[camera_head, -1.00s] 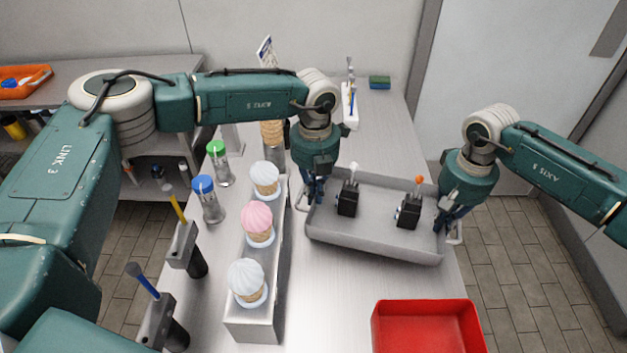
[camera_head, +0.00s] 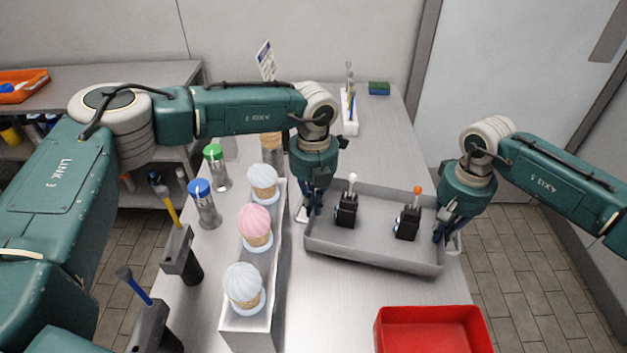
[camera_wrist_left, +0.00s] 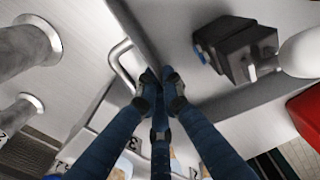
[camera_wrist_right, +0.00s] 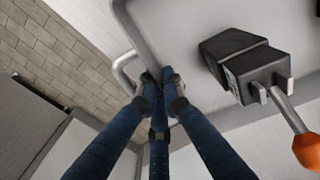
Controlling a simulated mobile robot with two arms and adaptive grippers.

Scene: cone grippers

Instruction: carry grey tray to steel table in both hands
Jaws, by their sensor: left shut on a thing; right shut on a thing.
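The grey tray (camera_head: 375,257) is over the steel table (camera_head: 330,306), with two black switch-like devices in it. One device (camera_head: 346,208) has a white knob, the other (camera_head: 408,219) an orange knob. My left gripper (camera_head: 312,213) is shut on the tray's left end, at its rim and wire handle, also seen in the left wrist view (camera_wrist_left: 158,82). My right gripper (camera_head: 441,236) is shut on the right end, also seen in the right wrist view (camera_wrist_right: 160,82). The tray looks about level. I cannot tell whether its underside touches the table.
A steel holder (camera_head: 252,325) with several ice-cream cones stands close left of the tray. A red bin (camera_head: 432,332) is in front. Shakers with green (camera_head: 213,152) and blue (camera_head: 200,188) lids stand further left. A white narrow holder (camera_head: 349,118) and a sponge (camera_head: 379,88) are behind.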

